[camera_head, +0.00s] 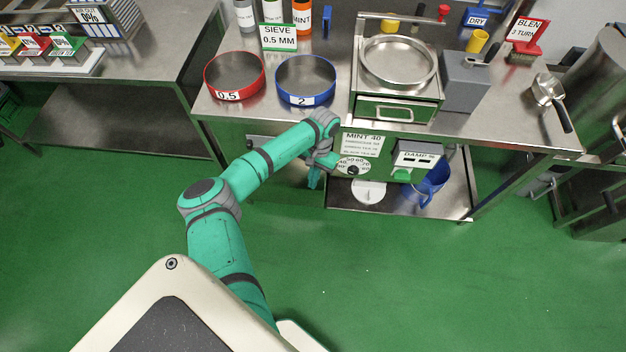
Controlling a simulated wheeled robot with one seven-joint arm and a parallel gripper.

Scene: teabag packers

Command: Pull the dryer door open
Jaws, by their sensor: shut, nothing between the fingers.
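A dial panel (353,167) with numbers and a black knob faces me below the front edge of the steel table. It looks like part of the dryer. A grey metal piece (262,141) shows under the table edge, left of my forearm. My arm covers much of this area, so I cannot make out the dryer door or its handle clearly. My gripper (314,180) points down in front of the table, just left of the dial panel. Its fingers are shut and empty. I cannot tell whether they touch anything.
The steel table (470,137) holds a red sieve (234,76), a blue sieve (305,78) and a machine with a handled drawer (398,112). A damp meter (417,158) hangs right of the dial. A blue jug (434,183) stands on the lower shelf. The green floor in front is clear.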

